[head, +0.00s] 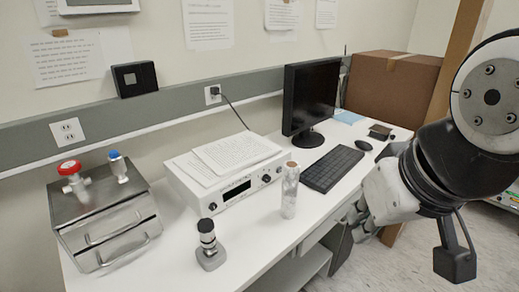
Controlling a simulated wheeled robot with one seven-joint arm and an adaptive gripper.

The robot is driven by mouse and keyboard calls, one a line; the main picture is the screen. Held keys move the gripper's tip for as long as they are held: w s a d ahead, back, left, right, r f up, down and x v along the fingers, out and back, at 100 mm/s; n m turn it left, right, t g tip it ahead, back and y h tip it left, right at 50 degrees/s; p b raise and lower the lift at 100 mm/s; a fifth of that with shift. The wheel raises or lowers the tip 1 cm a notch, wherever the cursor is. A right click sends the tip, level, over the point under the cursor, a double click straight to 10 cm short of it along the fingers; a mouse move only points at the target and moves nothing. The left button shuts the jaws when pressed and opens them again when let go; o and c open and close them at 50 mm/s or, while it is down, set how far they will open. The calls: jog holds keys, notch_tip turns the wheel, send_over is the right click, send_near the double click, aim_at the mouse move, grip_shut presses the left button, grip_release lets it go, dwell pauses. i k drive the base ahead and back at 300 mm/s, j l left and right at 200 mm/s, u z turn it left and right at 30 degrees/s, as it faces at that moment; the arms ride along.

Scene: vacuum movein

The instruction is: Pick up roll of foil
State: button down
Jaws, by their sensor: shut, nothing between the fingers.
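The roll of foil (289,194) appears to be the silvery upright cylinder with a brownish top, standing on the white desk near its front edge, in front of the white instrument and left of the keyboard. My gripper (352,222) is at the right, by the desk's front edge, apart from the roll. It points left and is shut and empty. Its fingers are small and partly hidden in this view.
A black-and-silver device (209,246) stands left of the roll. The white instrument (232,189) carries papers. A metal box (108,225) with red and blue valves is far left. The keyboard (332,168), monitor (311,97) and cardboard box (390,88) are to the right.

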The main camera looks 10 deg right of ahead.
aim_at(291, 168)
jog(key=i+l+u, duration=0.2)
jog(key=u, duration=0.15)
jog(key=i+l+u, duration=0.2)
jog(key=l+u, duration=0.15)
jog(key=i+l+u, duration=0.1)
jog(key=l+u, duration=0.25)
jog(key=l, duration=0.1)
